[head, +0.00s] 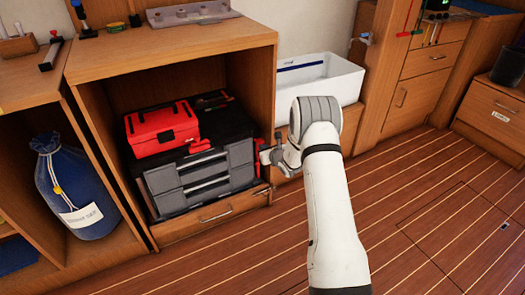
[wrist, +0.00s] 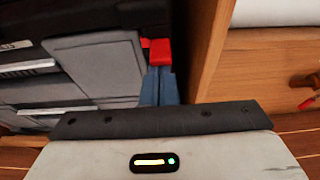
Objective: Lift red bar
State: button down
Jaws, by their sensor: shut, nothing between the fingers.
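My gripper (head: 266,156) is at the right front edge of the toolbox stack, beside the cabinet's right wall. In the wrist view its blue-grey fingers (wrist: 159,72) are shut, with nothing seen between them. A small red piece (wrist: 160,51) shows right at the fingertips, against the grey drawers' side; I cannot tell whether they touch, or whether it is the red bar. A red toolbox (head: 163,128) sits on top of the grey drawer unit (head: 205,178) inside the open cabinet. No separate red bar is clearly seen in the head view.
The wooden cabinet wall (wrist: 213,50) is close on the right of the fingers. A white bin (head: 335,80) stands right of the cabinet. A blue sack (head: 72,190) is in the left compartment. The plank floor (head: 440,220) is clear at right.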

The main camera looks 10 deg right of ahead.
jog(key=shift+w+r, duration=0.1)
jog(key=shift+r, duration=0.05)
notch_tip(320, 180, down, 4)
jog(key=f+b, duration=0.1)
jog(key=b, duration=0.3)
jog(key=p+v, duration=0.3)
jog(key=v, duration=0.7)
jog(key=shift+r+p, duration=0.35)
jog(key=shift+p, duration=0.05)
